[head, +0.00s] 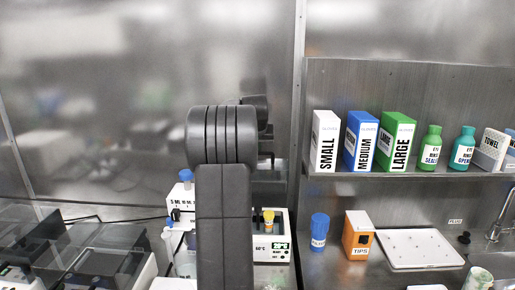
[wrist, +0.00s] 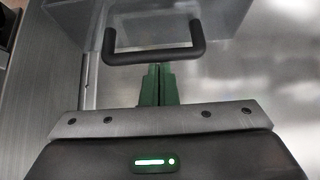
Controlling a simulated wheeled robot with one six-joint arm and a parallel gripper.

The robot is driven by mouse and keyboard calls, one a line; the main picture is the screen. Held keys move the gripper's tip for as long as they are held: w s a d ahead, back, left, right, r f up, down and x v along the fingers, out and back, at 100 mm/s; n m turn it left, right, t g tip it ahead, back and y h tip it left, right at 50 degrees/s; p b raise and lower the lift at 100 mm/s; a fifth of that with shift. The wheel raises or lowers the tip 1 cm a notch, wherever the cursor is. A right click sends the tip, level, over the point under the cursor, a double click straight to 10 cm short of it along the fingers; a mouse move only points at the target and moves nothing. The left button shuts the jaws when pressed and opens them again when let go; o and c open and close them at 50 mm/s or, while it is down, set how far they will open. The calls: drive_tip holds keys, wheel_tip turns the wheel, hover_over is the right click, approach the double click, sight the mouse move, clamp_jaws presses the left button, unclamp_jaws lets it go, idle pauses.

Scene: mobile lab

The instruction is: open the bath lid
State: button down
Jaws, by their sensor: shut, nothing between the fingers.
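In the wrist view a clear lid (wrist: 130,22) fills the upper part, with a dark U-shaped handle (wrist: 155,55) along its near edge. I take this as the bath lid. The green fingers of my gripper (wrist: 158,72) are shut together and empty, with their tips right at the near side of the handle bar. I cannot tell whether they touch it. In the head view my arm stands in the middle and hides my gripper and the handle.
A white device (head: 272,248) with a temperature display stands right of my arm. Clear-covered equipment (head: 85,255) is at left.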

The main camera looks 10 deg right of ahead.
drive_tip(key=v, duration=1.3)
drive_tip(key=shift+s+b, duration=0.15)
drive_tip(key=shift+b, duration=0.2)
drive_tip(key=p+x, duration=0.1)
drive_tip(key=x, duration=1.3)
drive_tip(key=shift+w+r, duration=0.2)
drive_tip(key=shift+w+p, duration=0.15)
drive_tip(key=shift+p, duration=0.25)
